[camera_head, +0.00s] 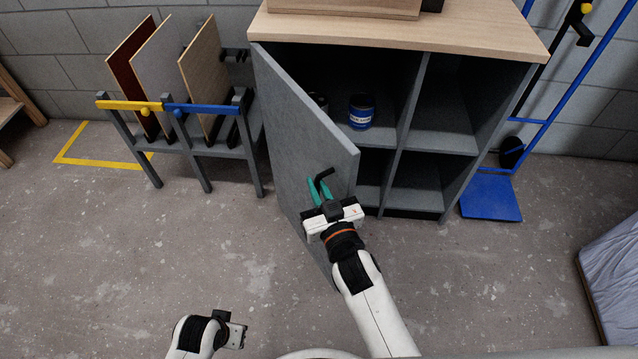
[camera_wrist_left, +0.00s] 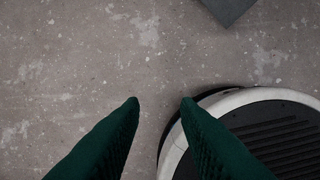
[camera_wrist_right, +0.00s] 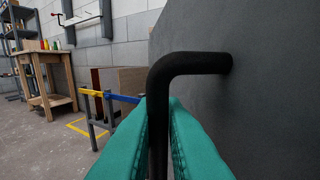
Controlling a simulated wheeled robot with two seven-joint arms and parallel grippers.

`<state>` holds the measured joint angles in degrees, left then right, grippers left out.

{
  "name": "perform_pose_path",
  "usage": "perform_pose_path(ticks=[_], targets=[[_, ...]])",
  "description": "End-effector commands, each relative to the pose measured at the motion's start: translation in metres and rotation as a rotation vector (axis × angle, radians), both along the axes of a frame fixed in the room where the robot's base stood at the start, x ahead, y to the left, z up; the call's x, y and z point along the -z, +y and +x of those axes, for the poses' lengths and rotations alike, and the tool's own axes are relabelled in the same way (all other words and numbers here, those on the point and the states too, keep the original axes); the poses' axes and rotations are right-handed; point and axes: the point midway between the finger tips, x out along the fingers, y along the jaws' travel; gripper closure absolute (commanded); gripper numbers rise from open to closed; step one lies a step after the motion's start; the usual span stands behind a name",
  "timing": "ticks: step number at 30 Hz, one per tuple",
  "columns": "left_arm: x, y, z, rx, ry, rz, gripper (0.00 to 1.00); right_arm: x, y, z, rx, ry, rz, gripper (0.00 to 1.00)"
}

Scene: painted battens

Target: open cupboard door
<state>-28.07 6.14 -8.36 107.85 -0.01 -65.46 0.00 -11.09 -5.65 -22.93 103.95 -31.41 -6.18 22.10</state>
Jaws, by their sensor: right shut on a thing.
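The grey cupboard door (camera_head: 300,140) is swung well open on its left-hand hinge, so the shelves inside show. Its black bent handle (camera_head: 322,180) stands out from the door's face. My right gripper (camera_head: 319,192) is shut on the handle, with its green fingers on either side of it. In the right wrist view the handle (camera_wrist_right: 185,64) runs down between the fingers (camera_wrist_right: 158,130), and the door (camera_wrist_right: 270,80) fills the right side. My left gripper (camera_wrist_left: 160,102) is open and empty above the floor in the left wrist view. Its fingers are hidden in the head view.
The cupboard (camera_head: 430,150) has a wooden top and holds a dark blue tin (camera_head: 361,111) on a shelf. A rack (camera_head: 195,150) with upright panels stands left of the door. A blue trolley (camera_head: 490,197) stands on the right. The floor in front is clear.

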Motion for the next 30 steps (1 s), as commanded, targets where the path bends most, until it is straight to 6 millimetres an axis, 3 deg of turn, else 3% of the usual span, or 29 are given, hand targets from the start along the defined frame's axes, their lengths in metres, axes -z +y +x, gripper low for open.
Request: perform_pose_path(ticks=[6, 7, 8, 19, 23, 30], targets=[[0.0, 0.0, 0.0, 0.0, 0.0, 0.0, 0.71, 0.0, 0.0, 0.0, 0.0, -0.001, -0.001, 1.0], [0.0, 0.0, 0.0, 0.0, 0.0, 0.0, 0.71, 0.0, 0.0, 0.0, 0.0, -0.001, -0.001, 0.88], [0.0, 0.0, 0.0, 0.0, 0.0, 0.0, 0.71, 0.0, 0.0, 0.0, 0.0, -0.001, -0.001, 0.84], [-0.001, 0.0, 0.001, 0.0, -0.002, 0.0, 0.71, 0.001, -0.002, -0.006, 0.001, 0.002, 0.0, 0.84], [0.0, 0.0, 0.0, 0.0, -0.004, -0.001, 0.71, 0.001, -0.008, -0.024, 0.001, 0.003, 0.0, 0.84], [0.021, 0.001, -0.008, 0.002, 0.016, 0.002, 0.71, 0.001, -0.025, -0.074, 0.001, 0.004, 0.0, 0.84]])
